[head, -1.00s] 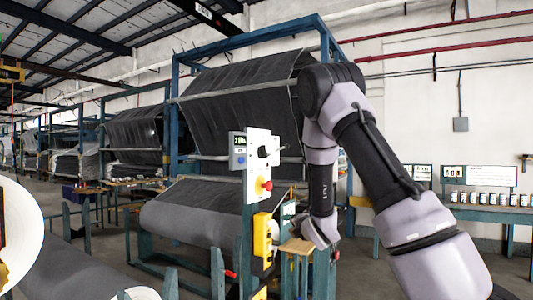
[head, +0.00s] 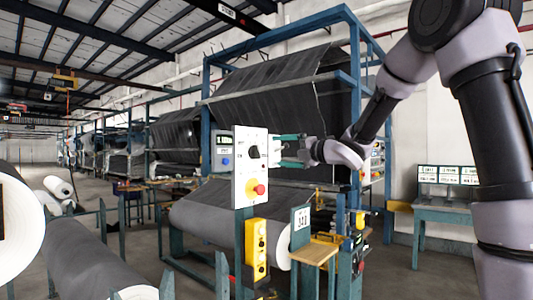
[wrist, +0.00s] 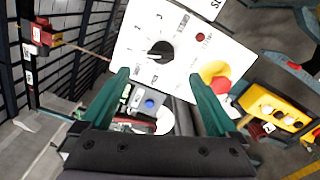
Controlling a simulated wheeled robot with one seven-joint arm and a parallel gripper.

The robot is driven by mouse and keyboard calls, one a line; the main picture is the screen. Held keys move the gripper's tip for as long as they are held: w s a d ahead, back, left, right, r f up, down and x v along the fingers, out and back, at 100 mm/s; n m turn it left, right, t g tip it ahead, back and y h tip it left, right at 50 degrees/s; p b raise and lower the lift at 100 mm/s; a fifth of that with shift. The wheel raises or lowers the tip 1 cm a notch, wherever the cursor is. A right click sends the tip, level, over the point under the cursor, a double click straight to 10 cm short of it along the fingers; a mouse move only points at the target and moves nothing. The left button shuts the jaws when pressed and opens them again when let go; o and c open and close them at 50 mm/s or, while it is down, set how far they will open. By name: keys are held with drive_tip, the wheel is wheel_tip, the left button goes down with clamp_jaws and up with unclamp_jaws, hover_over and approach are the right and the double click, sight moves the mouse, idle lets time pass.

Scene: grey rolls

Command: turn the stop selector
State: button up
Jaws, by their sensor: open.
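The stop selector is a black rotary knob (head: 253,152) on a white control panel (head: 240,180). In the wrist view the knob (wrist: 160,51) sits amid printed numbers on the panel (wrist: 140,25), ahead of my fingertips. My gripper (head: 277,150) is to the right of the knob in the head view, its teal fingers pointing at the panel. In the wrist view my gripper (wrist: 159,76) is open and empty, with the knob roughly centred between the fingers but beyond them. I see no contact with the knob.
A red button on a yellow base (head: 257,189) sits below the knob, near the right finger in the wrist view. A grey box with a blue button (head: 223,150) is left of the panel. A yellow button box (head: 256,250) is below. A fabric roll frame stands behind.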

sight(256, 152)
drive_tip(key=x, duration=0.9)
drive_tip(key=shift+w+a, duration=0.2)
drive_tip(key=c, duration=1.4)
